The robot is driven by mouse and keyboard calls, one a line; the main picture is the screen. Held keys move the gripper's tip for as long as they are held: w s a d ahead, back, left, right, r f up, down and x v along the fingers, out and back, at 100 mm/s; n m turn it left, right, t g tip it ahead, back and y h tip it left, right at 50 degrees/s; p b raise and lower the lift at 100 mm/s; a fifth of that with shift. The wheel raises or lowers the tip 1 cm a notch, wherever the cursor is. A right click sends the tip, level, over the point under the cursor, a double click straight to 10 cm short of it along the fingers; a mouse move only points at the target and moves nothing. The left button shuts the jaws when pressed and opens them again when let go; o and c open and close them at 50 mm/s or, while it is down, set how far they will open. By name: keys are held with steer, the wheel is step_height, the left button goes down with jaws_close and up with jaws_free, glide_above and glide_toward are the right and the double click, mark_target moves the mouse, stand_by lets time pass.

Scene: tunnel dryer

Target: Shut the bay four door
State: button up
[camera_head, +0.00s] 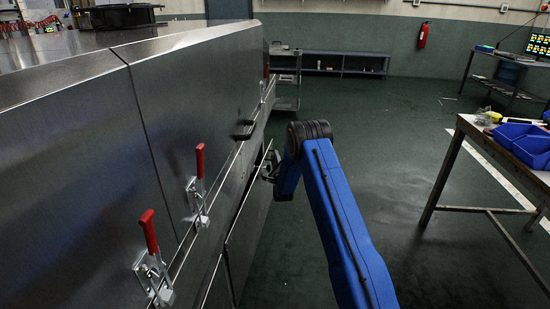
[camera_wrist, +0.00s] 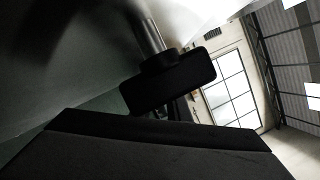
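The dryer (camera_head: 75,140) is a long steel cabinet along the left of the head view, with large panels divided by a seam. No bay number is readable, so I cannot tell which panel is the bay four door. A lower panel (camera_head: 247,215) has an edge that appears to stand slightly out, near my arm. My gripper (camera_head: 269,166) is at the dryer's side by this edge; its fingers are small, and contact is unclear. In the wrist view, a black rounded block (camera_wrist: 168,86) lies ahead beside a metal bar; I cannot tell whether it is a handle or a finger.
Red-handled clamps (camera_head: 149,232) (camera_head: 200,160) and a black handle (camera_head: 243,129) project from the dryer's side. A workbench (camera_head: 480,130) with blue bins (camera_head: 520,140) stands at right. A steel trolley (camera_head: 286,82) is beyond the dryer. The green floor between is clear.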

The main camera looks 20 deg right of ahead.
steer(key=shift+w, duration=0.25)
jaws_close()
stand_by(1.4)
